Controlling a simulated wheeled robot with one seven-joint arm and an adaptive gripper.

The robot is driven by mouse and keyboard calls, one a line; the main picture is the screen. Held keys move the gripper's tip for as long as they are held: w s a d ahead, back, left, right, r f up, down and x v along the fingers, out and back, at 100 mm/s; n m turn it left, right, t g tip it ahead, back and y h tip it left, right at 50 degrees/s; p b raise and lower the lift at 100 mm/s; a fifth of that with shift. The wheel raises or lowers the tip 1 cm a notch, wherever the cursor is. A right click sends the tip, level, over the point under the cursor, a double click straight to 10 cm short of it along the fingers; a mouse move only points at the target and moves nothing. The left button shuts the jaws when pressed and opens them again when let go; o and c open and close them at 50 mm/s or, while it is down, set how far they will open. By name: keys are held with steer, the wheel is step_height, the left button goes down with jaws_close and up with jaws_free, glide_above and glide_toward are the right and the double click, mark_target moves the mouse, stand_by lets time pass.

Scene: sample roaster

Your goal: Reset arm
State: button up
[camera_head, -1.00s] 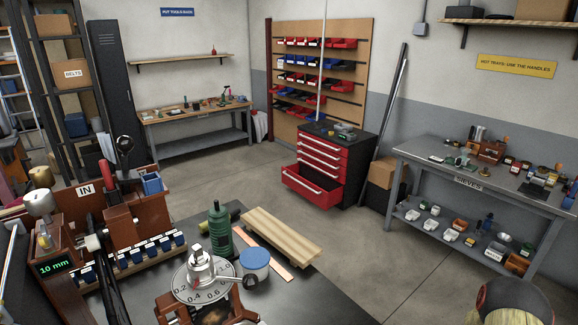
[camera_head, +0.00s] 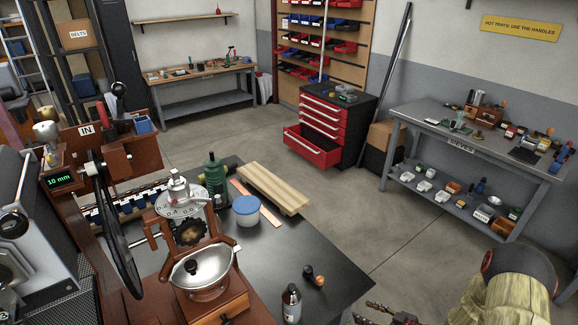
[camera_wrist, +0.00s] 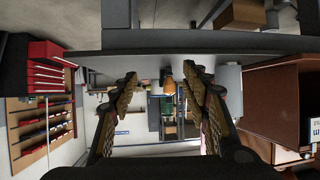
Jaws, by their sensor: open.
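My gripper (camera_wrist: 160,92) shows in the wrist view with its two ridged, tan-padded fingers spread wide apart. Nothing is held between them; a small orange-brown thing shows in the gap, and I cannot tell how far beyond it lies. In the head view the tips of what looks like my gripper (camera_head: 388,314) enter at the bottom edge, right of the dark table. A straw-coloured rounded link with a dark reddish cap, likely part of my arm, stands at the bottom right.
Open floor lies before the sieve bench (camera_head: 455,147).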

steer(key=s+d+f+m+g+h, duration=0.2)
steer(key=s+d+f+h, duration=0.1)
steer(key=d, duration=0.3)
steer(key=s+d+f+m+g+h, duration=0.2)
steer(key=s+d+f+h, duration=0.15)
steer(key=d, duration=0.25)
steer(key=s+d+r+m+g+h, duration=0.2)
steer(key=s+r, duration=0.1)
steer(key=r, duration=0.4)
steer(key=s+d+r+m+g+h, duration=0.2)
steer(key=s+d+r, duration=0.1)
steer(key=r, duration=0.4)
steer(key=s+a+r+t, duration=0.1)
steer(key=s+a+r, duration=0.3)
steer(key=a+r, duration=0.4)
steer(key=s+a+r+t+y, duration=0.1)
steer(key=s+a+r, duration=0.3)
steer(key=r, duration=1.2)
steer(key=s+a+r+t+y, duration=0.1)
steer(key=s+a+r, duration=0.3)
steer(key=a+r, duration=0.8)
steer(key=shift+s+a+m+t, duration=0.15)
steer(key=shift+a+m+t, duration=0.2)
steer(key=shift+t, duration=0.45)
